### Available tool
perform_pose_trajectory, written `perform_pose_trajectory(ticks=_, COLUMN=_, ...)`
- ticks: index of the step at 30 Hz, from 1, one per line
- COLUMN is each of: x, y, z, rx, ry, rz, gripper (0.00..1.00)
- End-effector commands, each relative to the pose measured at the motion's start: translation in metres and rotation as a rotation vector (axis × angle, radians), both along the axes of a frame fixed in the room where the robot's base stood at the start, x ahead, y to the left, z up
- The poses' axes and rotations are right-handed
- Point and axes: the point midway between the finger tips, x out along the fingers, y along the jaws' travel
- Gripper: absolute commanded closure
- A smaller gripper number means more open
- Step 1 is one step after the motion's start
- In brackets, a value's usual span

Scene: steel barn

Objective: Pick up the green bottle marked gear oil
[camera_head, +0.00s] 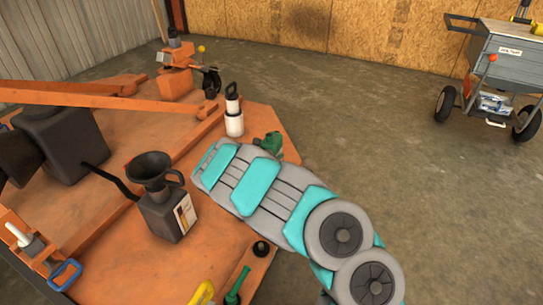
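A green object (270,144) shows just past the upper edge of my arm, near the right edge of the orange deck (105,200). It is partly hidden by the arm, and I cannot tell if it is the gear oil bottle; no marking is readable. Another green item (237,287), slim and long, lies at the bottom of the view beside something yellow. My grey and teal arm reaches from the lower right toward the deck's middle. My gripper's fingers do not show.
A dark can (163,217) with a black funnel (150,171) stands left of my arm. A white cylinder with a black top (234,121) stands beyond it. An orange beam (70,94) crosses the deck. A wheeled cart (500,65) stands far right, with clear floor between.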

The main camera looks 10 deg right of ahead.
Motion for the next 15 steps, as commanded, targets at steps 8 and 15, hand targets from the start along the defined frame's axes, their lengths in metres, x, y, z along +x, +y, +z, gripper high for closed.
perform_pose_trajectory(ticks=8, x=0.0, y=0.0, z=0.0, rx=0.0, ry=0.0, rz=0.0, gripper=1.0)
perform_pose_trajectory(ticks=15, x=0.0001, y=-0.0001, z=0.0008, rx=-0.001, ry=-0.001, rz=0.0, gripper=1.0)
